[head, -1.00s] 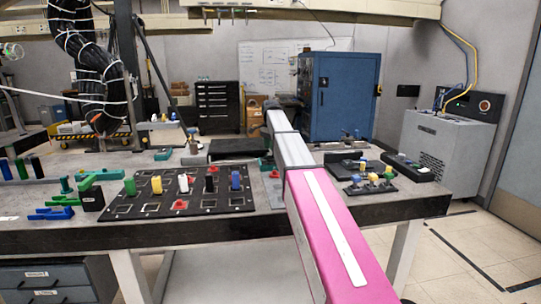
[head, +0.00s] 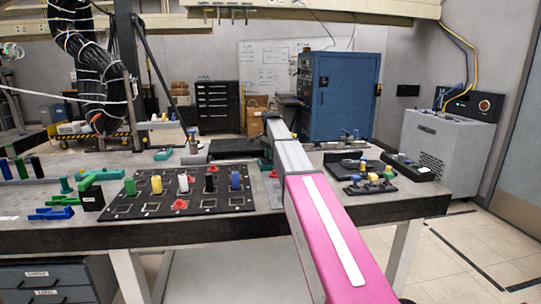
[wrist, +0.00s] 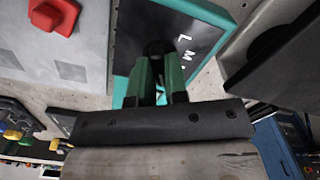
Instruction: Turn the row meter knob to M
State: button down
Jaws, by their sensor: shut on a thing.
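In the wrist view, a dark panel with a teal edge (wrist: 186,12) carries the white letters L and M, with another mark below partly hidden. A round black knob (wrist: 157,48) stands on it, to the left of the letters. The two green fingers of my gripper (wrist: 159,72) are closed around the knob. The knob's pointer is not clear to me. In the head view my pink and grey arm reaches over the table and hides the gripper and the knob.
A red knob (wrist: 53,16) on a light grey box is at the upper left of the wrist view. In the head view a black board (head: 130,206) with coloured pegs lies left of my arm, and small black fixtures (head: 370,187) stand right of it.

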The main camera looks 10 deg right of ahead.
jog(key=shift+n, duration=0.3)
jog(key=n, duration=0.3)
jog(key=shift+n, duration=0.3)
jog(key=n, duration=0.3)
jog(key=shift+n, duration=0.3)
jog(key=n, duration=0.4)
jog(key=shift+n, duration=1.9)
jog(key=c, duration=1.1)
grip_release()
jog(key=shift+c, duration=0.2)
